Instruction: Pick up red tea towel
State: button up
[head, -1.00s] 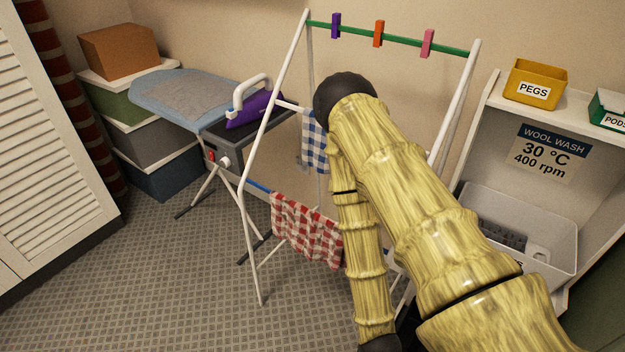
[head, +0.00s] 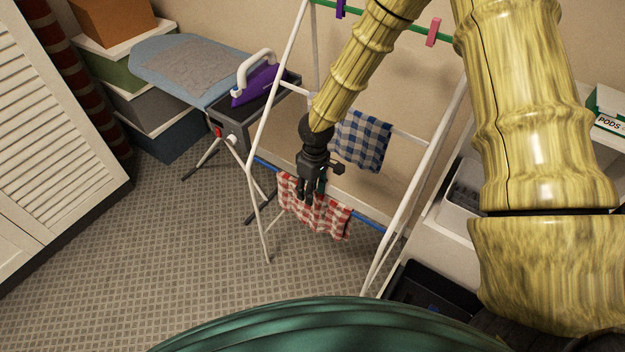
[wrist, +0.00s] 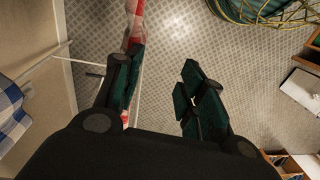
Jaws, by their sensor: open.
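The red and white checked tea towel (head: 330,218) hangs over the low blue bar (head: 368,223) of the white drying rack (head: 264,130). My gripper (head: 310,196) points down in front of the towel's upper left part and hides some of it. In the wrist view my gripper (wrist: 157,88) is open, its fingers well apart with bare floor showing between them. The towel shows there edge-on as a narrow strip (wrist: 135,25), partly hidden by the left finger. I cannot tell whether that finger touches it.
A blue checked towel (head: 362,140) hangs on a higher bar behind my gripper. An ironing board (head: 180,68) with a purple iron (head: 258,86) stands at left. A shelf unit with a grey bin (head: 460,205) is at right. The floor at front left is clear.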

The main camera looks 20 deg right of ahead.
jog(key=shift+n+t+h, duration=0.3)
jog(key=shift+h, duration=0.1)
jog(key=w+r, duration=0.1)
jog(key=w+d+r, duration=0.1)
jog(key=w+r, duration=0.2)
jog(key=shift+d, duration=0.35)
jog(key=shift+f+b, duration=3.05)
jog(key=shift+f, duration=1.9)
jog(key=shift+c, duration=0.5)
grip_shut()
notch_tip(320, 180, up, 7)
jog(key=p, duration=0.5)
